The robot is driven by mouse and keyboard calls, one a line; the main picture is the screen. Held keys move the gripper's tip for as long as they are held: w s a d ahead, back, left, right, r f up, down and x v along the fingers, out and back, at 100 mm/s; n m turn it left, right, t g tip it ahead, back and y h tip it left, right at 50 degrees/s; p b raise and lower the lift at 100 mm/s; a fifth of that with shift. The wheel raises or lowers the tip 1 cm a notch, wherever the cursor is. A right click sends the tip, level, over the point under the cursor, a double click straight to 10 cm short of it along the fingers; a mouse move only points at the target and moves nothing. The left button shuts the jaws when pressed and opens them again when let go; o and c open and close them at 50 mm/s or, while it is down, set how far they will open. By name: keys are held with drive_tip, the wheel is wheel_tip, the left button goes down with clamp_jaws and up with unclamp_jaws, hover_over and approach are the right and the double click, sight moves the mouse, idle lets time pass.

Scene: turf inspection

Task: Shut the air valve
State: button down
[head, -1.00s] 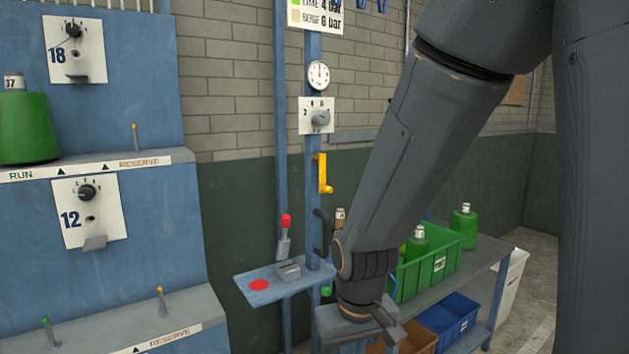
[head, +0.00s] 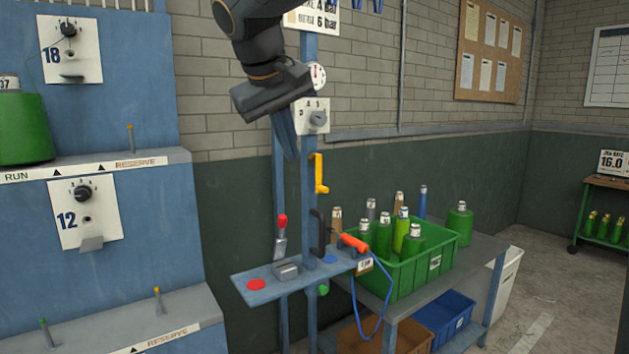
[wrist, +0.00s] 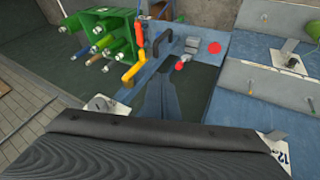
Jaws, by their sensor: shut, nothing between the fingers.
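A yellow lever (head: 319,174), which looks like the air valve handle, is on the blue post (head: 309,150) below the dial plate. It runs down along the post with a short bend at its lower end. The yellow lever also shows in the wrist view (wrist: 131,72), ahead of my fingers and to their left. My gripper (head: 291,155) is shut and empty, pointing down in front of the upper post, above and left of the lever and apart from it. Its fingers show at the middle of the wrist view (wrist: 160,85).
A pressure gauge (head: 318,77) and a plate with a grey knob (head: 317,118) are close to my gripper.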

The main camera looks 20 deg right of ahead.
sight(315, 180)
drive_tip(key=shift+w+d+f+p, duration=0.8)
drive_tip(key=shift+w+d+f, duration=0.3)
drive_tip(key=shift+f, duration=0.4)
drive_tip(key=shift+w+d+f+p, duration=0.85)
drive_tip(key=shift+d+f, duration=0.3)
drive_tip(key=shift+f, duration=0.35)
drive_tip(key=shift+w+d+f+p, duration=0.75)
drive_tip(key=shift+w+d+f, duration=0.35)
drive_tip(key=shift+f, duration=0.4)
drive_tip(key=shift+d, duration=0.15)
